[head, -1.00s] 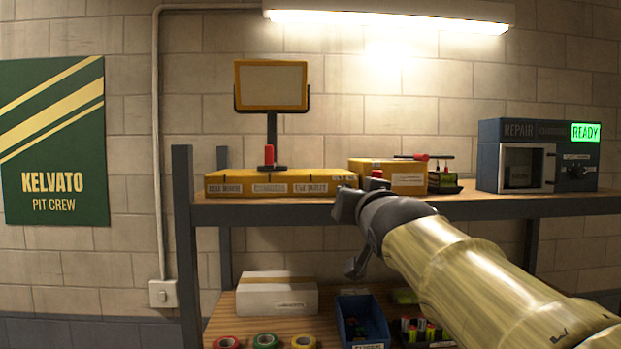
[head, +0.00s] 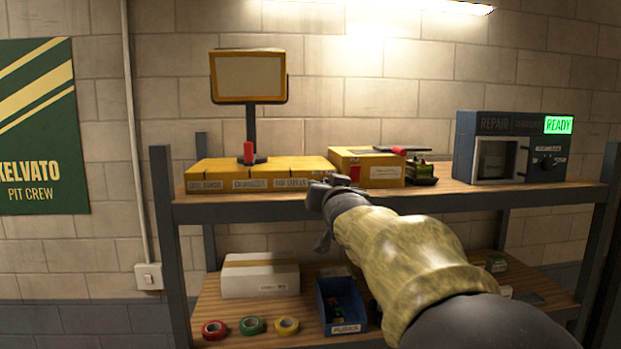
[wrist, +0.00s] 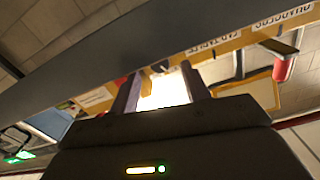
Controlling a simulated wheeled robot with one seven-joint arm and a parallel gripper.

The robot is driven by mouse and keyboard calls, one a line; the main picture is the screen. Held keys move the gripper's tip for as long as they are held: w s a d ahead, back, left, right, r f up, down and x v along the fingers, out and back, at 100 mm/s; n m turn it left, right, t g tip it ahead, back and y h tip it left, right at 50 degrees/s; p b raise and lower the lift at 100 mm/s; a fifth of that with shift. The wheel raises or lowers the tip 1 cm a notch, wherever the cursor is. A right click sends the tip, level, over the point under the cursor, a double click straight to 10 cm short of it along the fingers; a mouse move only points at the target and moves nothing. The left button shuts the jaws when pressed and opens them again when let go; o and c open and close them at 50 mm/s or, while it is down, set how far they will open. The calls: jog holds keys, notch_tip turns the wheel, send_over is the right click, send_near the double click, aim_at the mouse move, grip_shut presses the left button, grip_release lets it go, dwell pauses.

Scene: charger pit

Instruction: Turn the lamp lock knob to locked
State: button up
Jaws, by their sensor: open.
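The lamp, a yellow-framed panel (head: 248,75) on a black stand, rises behind a row of yellow boxes on the upper shelf. A red upright part (head: 249,153) is at the foot of its stand. In the wrist view, which is upside down, a small round dark knob (wrist: 160,66) with a pale mark shows on a yellow face just beyond my fingers; I cannot read its setting. My gripper (head: 321,192) is at the shelf's front edge, hiding that spot in the head view. In the wrist view my gripper (wrist: 161,92) has its fingers apart with nothing held.
A yellow box (head: 368,167) with a red part on its front stands right of my gripper. A blue repair unit (head: 512,147) showing READY stands further right. The upper shelf (head: 440,196) runs close by my gripper. A blue bin (head: 341,306) and tape rolls are below.

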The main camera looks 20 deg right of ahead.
jog(key=shift+x, duration=1.05)
jog(key=shift+s, duration=0.1)
jog(key=c, duration=1)
jog(key=shift+f+n+b, duration=0.25)
jog(key=shift+n+b, duration=0.65)
jog(key=shift+n, duration=0.2)
jog(key=shift+r+n+b, duration=0.2)
jog(key=shift+n+b, duration=0.2)
jog(key=shift+n, duration=0.8)
jog(key=o, duration=1)
